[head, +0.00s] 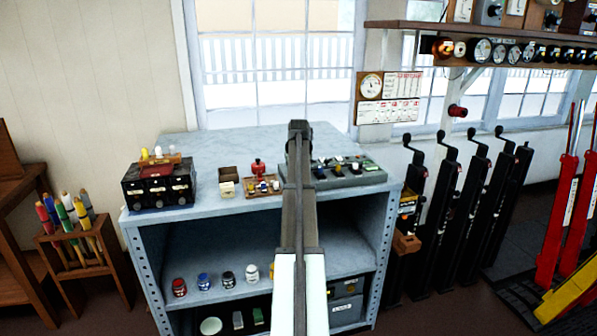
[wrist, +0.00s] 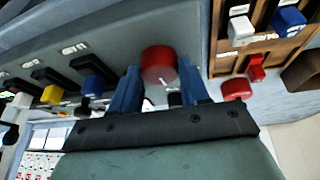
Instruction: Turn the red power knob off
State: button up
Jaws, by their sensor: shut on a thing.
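The red power knob (wrist: 159,62) shows in the wrist view as a round red cap on a grey control panel (wrist: 110,45). A small white mark shows near its lower edge. My gripper (wrist: 160,82) has its two blue fingers on either side of the knob and is shut on it. In the head view, my gripper (head: 299,130) and arm reach over the worktop to the left end of the grey panel (head: 372,179). They hide the knob there.
The panel also has black, blue and yellow switches (wrist: 93,85) beside the knob. A wooden tray (head: 262,187) with small blocks and a red-topped item (head: 257,167) is close on the left. A black box (head: 158,186) stands further left. The back of the worktop (head: 230,145) is clear.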

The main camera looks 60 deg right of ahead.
jog(key=shift+m, duration=0.5)
jog(key=o, duration=0.8)
jog(key=shift+c, duration=0.2)
jog(key=v, duration=1.4)
jog(key=shift+w, duration=0.25)
